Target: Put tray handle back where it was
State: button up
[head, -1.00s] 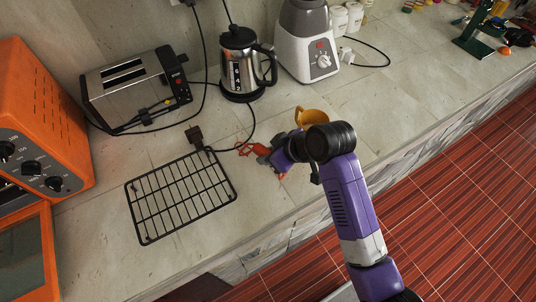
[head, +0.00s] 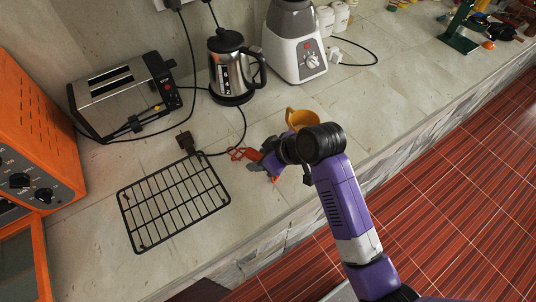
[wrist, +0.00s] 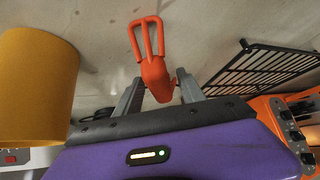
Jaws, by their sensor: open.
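The tray handle (head: 240,154) is a red-orange tool with a looped frame at one end. It lies on the counter, partly hidden by my gripper in the head view. In the wrist view the handle (wrist: 152,62) stands out between my two grey fingers, its loop pointing away and its thicker end near the palm. My gripper (head: 257,168) is low over the counter, around the handle's thick end. In the wrist view my gripper (wrist: 160,92) has its fingers apart, with gaps visible beside the handle. Whether either finger touches it cannot be told.
A yellow mug (head: 302,118) stands close beside my gripper; the mug (wrist: 38,85) is large in the wrist view. A black wire rack (head: 174,204) lies left, near a plug and cord. A toaster (head: 122,96), kettle (head: 230,70), blender (head: 296,45) and orange oven (head: 35,130) stand around.

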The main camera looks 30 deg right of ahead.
jog(key=v, duration=1.1)
jog(key=shift+s+r, duration=0.25)
jog(key=shift+r, duration=0.05)
jog(key=s+f, duration=0.2)
jog(key=s+f+m+t+h, duration=0.1)
jog(key=f, duration=0.1)
jog(key=s+f+m+h, duration=0.1)
jog(key=s+f, duration=0.1)
jog(key=shift+s+d+f+t, duration=0.1)
jog(key=shift+s+d+t, duration=0.2)
jog(key=shift+d+t, duration=0.1)
jog(key=s+a+r+t, duration=0.1)
jog(key=s+r+t, duration=0.1)
jog(key=s, duration=0.5)
jog(key=s+a+r+m+t, duration=0.1)
jog(key=s+a+r+t, duration=0.1)
jog(key=s+r, duration=0.2)
jog(key=s+a+r+m+t+h, duration=0.1)
jog(key=s+a+r+t, duration=0.1)
jog(key=s, duration=0.7)
jog(key=shift+s+r, duration=0.4)
jog(key=shift+r, duration=0.15)
jog(key=shift+f, duration=0.1)
